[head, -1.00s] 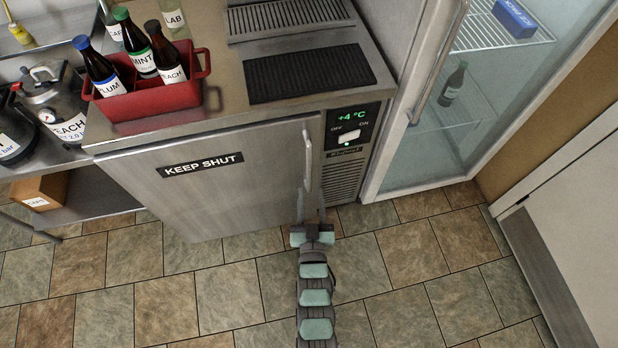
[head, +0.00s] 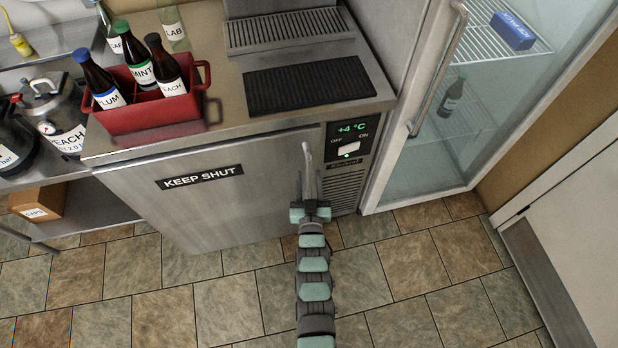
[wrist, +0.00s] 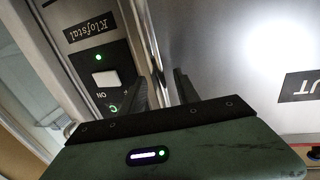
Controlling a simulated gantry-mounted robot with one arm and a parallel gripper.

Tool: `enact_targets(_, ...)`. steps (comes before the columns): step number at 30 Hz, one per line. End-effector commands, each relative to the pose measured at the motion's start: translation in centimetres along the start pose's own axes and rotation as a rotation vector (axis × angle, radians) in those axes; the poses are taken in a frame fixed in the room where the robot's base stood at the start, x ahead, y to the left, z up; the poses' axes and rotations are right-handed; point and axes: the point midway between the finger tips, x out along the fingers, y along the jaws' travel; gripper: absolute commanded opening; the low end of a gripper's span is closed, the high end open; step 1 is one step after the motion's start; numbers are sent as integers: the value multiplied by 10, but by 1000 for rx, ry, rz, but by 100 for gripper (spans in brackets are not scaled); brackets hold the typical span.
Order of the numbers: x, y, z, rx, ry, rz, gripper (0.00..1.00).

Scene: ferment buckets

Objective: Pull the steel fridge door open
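The steel fridge door (head: 215,205), with a "KEEP SHUT" label, is closed against its cabinet under the counter. Its upright bar handle (head: 308,160) is near the door's right edge. My gripper (head: 310,197) is at the lower part of the handle, in front of the door. The exact contact is partly hidden. The door's face (wrist: 235,50) fills the right of that view.
A control panel (head: 350,142) reading +4 °C is right of the door. A glass-door fridge (head: 425,160) stands further right. A red caddy (head: 150,112) with bottles sits on the counter. The tiled floor (head: 220,300) before the door is clear.

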Motion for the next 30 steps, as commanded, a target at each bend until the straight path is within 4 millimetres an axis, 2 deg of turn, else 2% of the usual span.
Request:
enact_targets(9,3,0,0,0,1,0,38)
enact_targets(23,2,0,0,0,1,0,1)
enact_targets(30,2,0,0,0,1,0,0)
